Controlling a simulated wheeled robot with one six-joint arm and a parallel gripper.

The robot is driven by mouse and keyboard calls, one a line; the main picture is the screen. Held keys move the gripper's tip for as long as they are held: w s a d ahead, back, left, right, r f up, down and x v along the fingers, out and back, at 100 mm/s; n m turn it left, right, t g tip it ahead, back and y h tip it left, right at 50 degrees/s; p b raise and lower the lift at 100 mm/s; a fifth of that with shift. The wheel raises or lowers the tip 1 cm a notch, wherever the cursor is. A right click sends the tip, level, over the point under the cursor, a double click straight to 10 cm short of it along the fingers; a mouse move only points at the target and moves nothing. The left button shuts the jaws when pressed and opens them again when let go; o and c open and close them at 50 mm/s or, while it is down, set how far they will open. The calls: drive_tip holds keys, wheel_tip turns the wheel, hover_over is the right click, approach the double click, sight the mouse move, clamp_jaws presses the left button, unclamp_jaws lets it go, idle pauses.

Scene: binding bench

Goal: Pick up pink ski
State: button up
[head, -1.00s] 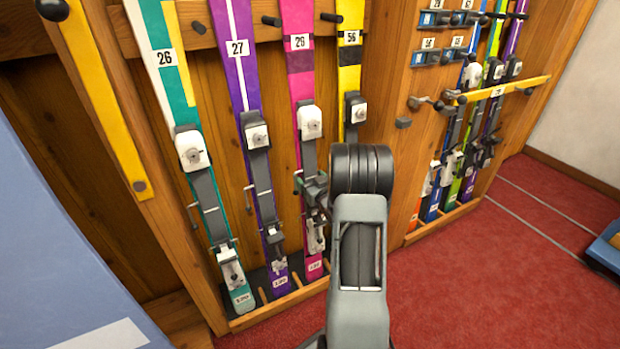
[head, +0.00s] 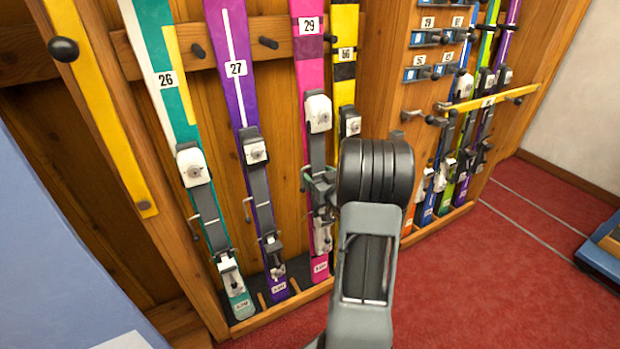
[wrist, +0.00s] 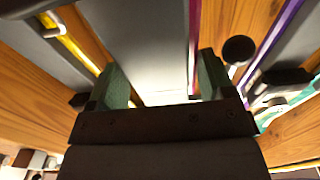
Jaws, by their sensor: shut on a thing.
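The pink ski (head: 308,72) stands upright in the wooden rack, between the purple ski and the yellow ski. It carries a white and grey binding and sits a little higher than its neighbours. My gripper (head: 322,188) is shut on its middle, around the grey binding section. My arm hides part of the ski's right side. In the wrist view, my gripper's green-padded fingers (wrist: 163,82) flank a grey and white surface of the ski, with a thin pink edge beside the right finger.
The purple ski (head: 235,100) and teal ski (head: 160,110) stand close on the left. The yellow ski (head: 344,90) is close on the right. Pegs project from the back rail (head: 285,48). A yellow bar (head: 490,98) crosses more skis at right. Red carpet (head: 480,290) is open.

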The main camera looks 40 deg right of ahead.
drive_tip(key=s+d+r+p, duration=0.1)
drive_tip(key=s+r, duration=0.3)
drive_tip(key=s, duration=0.5)
drive_tip(key=shift+d+r+p, duration=0.3)
drive_tip(key=shift+p, duration=0.55)
drive_tip(key=shift+s, duration=0.15)
drive_tip(key=s+a+p, duration=0.3)
drive_tip(key=s+p, duration=0.6)
drive_tip(key=s, duration=1.4)
drive_tip(key=shift+s+a+p, duration=0.2)
drive_tip(key=shift+s+p, duration=0.1)
drive_tip(key=shift+p, duration=0.1)
idle(0.3)
drive_tip(key=shift+f, duration=0.1)
